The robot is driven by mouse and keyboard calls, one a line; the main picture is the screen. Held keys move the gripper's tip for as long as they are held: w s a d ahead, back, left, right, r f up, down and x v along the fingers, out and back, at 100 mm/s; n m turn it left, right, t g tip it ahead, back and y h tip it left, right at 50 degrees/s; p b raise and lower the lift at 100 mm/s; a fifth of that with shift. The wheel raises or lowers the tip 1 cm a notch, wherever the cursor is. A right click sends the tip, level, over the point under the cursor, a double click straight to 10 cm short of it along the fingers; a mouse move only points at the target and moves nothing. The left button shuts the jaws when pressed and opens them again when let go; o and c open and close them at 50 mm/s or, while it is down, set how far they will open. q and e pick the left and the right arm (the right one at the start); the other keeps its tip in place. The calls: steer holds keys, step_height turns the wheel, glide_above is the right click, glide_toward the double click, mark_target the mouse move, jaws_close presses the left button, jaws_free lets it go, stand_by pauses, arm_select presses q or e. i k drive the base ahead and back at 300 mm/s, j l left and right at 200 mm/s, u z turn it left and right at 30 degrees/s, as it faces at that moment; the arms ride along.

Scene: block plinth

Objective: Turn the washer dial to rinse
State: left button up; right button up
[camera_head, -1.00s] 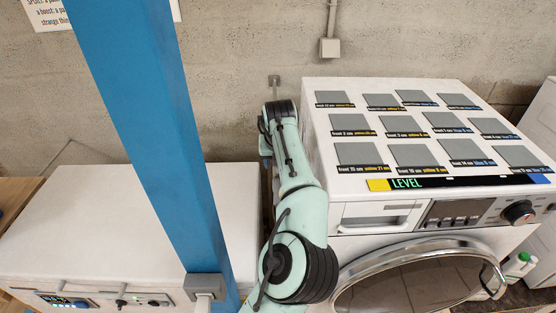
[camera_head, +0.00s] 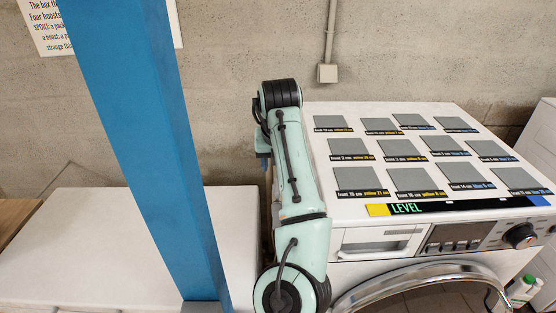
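The washer (camera_head: 290,185) is the white machine at the right, with a round glass door low on its front, cut off by the lower edge. Its dial (camera_head: 520,235) is a dark round knob at the right of the front panel, beside a dark display (camera_head: 455,236). The marks around the dial are too small to read. One mint-green arm of mine stands upright at the washer's left side, well left of the dial. No gripper fingers show in the view. Nothing touches the dial.
Several grey square plates with labels (camera_head: 359,179) lie on the washer top, behind a strip marked LEVEL (camera_head: 440,207). A white cabinet (camera_head: 80,240) stands at the left, behind a blue post (camera_head: 140,140). Bottles (camera_head: 525,288) stand at the lower right.

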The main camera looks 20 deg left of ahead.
mark_target(522, 237)
steer(key=k+l, duration=0.5)
steer(key=k, duration=0.15)
steer(key=k+l, duration=0.45)
steer(key=k, duration=0.25)
